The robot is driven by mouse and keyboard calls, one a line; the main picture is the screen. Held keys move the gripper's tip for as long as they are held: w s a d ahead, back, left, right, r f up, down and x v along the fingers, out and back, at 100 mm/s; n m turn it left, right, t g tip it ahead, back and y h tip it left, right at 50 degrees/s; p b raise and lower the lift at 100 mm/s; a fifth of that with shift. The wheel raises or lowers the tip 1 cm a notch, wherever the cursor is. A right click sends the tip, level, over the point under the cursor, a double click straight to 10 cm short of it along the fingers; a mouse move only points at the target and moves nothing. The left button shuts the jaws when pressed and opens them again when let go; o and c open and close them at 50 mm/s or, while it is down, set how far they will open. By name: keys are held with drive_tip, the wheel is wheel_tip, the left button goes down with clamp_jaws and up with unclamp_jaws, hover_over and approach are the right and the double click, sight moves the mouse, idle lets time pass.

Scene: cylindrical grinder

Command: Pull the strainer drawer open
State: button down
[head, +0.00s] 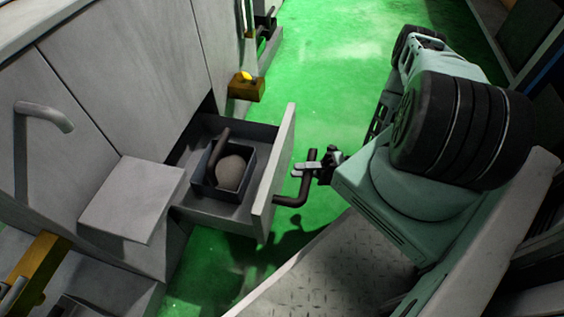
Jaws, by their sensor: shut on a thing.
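The strainer drawer (274,172) is a grey drawer standing open from the grey machine cabinet, with its front panel well clear of the cabinet face. Inside it sits a dark box-shaped strainer (206,183) with a rounded brownish lump and a dark curved handle. A dark bent drawer handle (292,202) sticks out from the front panel to the right. My gripper (307,170) comes in from the right and is shut on this handle. The exact finger contact is small and partly hidden.
The grey cabinet (85,90) fills the left, with a bar handle (45,115) and a light square plate (132,198) beside the drawer. A yellow-brown block (246,88) juts out behind the drawer. Green floor (345,60) is clear at the back.

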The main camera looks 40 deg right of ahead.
drive_tip(key=shift+s+d, duration=0.85)
drive_tip(key=shift+s, duration=0.3)
drive_tip(key=c, duration=1.2)
unclamp_jaws()
drive_tip(key=p+v, duration=0.2)
drive_tip(key=v, duration=1.5)
drive_tip(key=shift+d+p, duration=0.2)
drive_tip(key=shift+p, duration=0.2)
drive_tip(key=shift+s, duration=0.1)
